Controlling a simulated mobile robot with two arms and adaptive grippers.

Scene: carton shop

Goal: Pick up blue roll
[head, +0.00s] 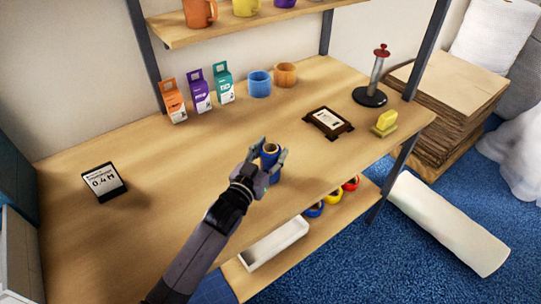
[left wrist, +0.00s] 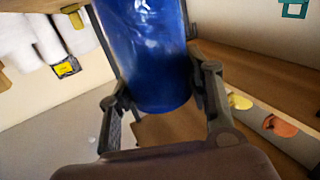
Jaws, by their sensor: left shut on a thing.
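The blue roll (head: 271,157) stands roughly upright over the wooden table near its front edge, with a tan core showing at its top. My left gripper (head: 268,160) is shut on it, with one finger on each side. In the left wrist view the blue roll (left wrist: 155,55) fills the space between the two fingers of my left gripper (left wrist: 160,90). I cannot tell whether the roll touches the tabletop. My right gripper is in neither view.
The wooden table (head: 190,220) has wide clear room to the left. Several small cartons (head: 199,91), a blue mug (head: 259,84) and an orange mug (head: 285,75) stand at the back. A dark framed block (head: 328,122), a yellow block (head: 386,122) and a red-topped stand (head: 370,96) are to the right.

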